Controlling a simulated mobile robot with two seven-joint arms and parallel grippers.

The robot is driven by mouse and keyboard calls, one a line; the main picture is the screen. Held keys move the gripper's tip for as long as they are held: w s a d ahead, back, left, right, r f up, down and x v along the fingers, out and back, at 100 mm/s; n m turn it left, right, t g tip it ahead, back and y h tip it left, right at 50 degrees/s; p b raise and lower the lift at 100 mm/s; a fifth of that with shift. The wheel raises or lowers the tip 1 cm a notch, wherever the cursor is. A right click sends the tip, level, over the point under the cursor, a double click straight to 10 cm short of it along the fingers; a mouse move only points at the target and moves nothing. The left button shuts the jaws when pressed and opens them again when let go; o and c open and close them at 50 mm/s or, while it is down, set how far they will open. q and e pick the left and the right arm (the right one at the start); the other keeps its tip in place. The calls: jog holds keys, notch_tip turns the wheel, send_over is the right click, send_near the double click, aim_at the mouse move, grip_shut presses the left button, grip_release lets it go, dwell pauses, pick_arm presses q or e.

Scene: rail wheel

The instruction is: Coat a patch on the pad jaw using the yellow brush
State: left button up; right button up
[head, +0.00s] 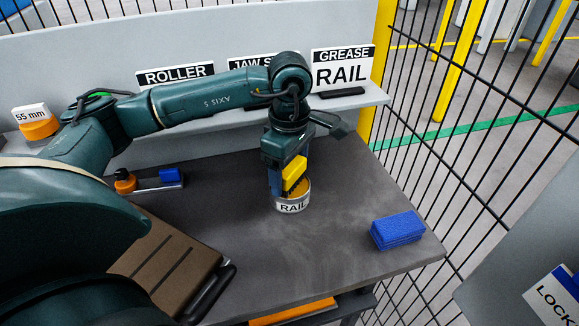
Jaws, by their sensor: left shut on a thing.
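My left gripper (284,180) is shut on the yellow brush (295,172), near the middle of the table. The brush's lower end is at the mouth of a round tin (293,206) labelled RAIL; its bristles are hidden, so I cannot tell how deep they reach. A small grey fixture (148,185) with an orange knob (125,182) and a blue block (170,175) lies at the table's back left, partly behind my left arm. I cannot tell whether it is the pad jaw. My right gripper is out of view.
A blue ribbed block (397,231) lies near the right edge of the dark table (330,255). A back shelf carries ROLLER, JAW and GREASE RAIL signs (342,68). A brown slotted case (170,250) is at front left. Table around the tin is clear.

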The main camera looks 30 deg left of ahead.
aim_at(290, 165)
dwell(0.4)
pick_arm(q)
jog(key=shift+f, duration=0.25)
jog(key=shift+f+b, duration=0.1)
jog(key=shift+b, duration=0.4)
dwell(1.0)
dwell(0.5)
notch_tip(290, 165, up, 2)
jog(key=shift+r+p, duration=0.1)
jog(key=shift+p, duration=0.6)
jog(key=shift+r+p, duration=1.4)
jog(key=shift+r, duration=1.1)
